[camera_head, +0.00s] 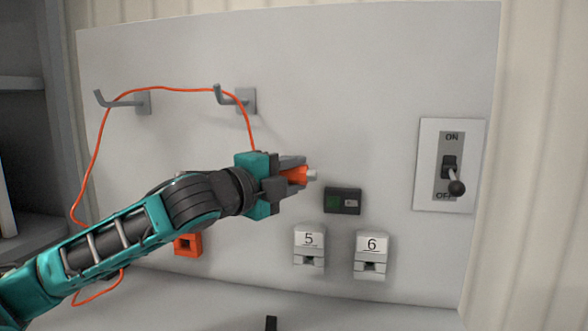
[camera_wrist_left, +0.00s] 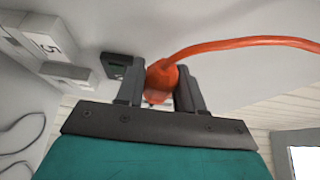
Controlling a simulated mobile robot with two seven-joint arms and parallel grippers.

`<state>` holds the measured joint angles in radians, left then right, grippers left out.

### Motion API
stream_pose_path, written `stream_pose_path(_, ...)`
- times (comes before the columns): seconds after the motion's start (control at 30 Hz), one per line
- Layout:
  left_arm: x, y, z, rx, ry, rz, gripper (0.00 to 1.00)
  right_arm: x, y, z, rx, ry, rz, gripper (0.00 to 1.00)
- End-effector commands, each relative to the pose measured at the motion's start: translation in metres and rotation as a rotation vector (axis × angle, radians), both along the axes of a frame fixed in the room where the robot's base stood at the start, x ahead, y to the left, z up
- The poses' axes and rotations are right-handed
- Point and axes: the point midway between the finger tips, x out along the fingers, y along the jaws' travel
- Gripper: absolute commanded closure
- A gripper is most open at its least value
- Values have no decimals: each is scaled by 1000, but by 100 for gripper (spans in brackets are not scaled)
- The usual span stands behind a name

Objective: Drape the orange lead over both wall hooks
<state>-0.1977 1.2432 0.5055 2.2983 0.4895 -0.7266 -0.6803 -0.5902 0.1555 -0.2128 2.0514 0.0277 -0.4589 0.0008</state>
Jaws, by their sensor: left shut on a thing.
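The orange lead (camera_head: 172,88) runs over the left wall hook (camera_head: 122,102) and the right wall hook (camera_head: 236,97) in the head view. On the left it hangs down in a long loop and passes behind my left arm. On the right it drops from the right hook to my left gripper (camera_head: 300,175). That gripper is shut on the lead's orange plug (camera_head: 296,177), which has a pale tip. The plug (camera_wrist_left: 161,82) also shows between the fingers in the left wrist view, with the lead leaving to the right. My right gripper is not in view.
An orange square socket (camera_head: 187,244) sits low on the panel (camera_head: 360,60). Grey sockets marked 5 (camera_head: 309,245) and 6 (camera_head: 371,254) are at lower right, below a small dark display (camera_head: 342,200). An ON/OFF lever switch (camera_head: 452,170) sticks out at far right.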

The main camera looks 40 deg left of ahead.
Motion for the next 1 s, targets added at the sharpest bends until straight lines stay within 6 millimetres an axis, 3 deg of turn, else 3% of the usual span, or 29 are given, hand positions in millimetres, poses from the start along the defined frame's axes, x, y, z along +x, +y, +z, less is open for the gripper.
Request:
stream_pose_path(0.3,0,0,-1,0,-1,0,100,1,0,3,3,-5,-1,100)
stream_pose_path(0.33,0,0,-1,0,-1,0,62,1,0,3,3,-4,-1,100)
stream_pose_path(0.63,0,0,-1,1,-1,0,33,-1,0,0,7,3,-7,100)
stream_pose_path(0.8,0,0,-1,1,-1,0,33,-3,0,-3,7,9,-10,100)
stream_pose_path(1.0,0,0,-1,1,-1,0,14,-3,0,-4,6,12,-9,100)
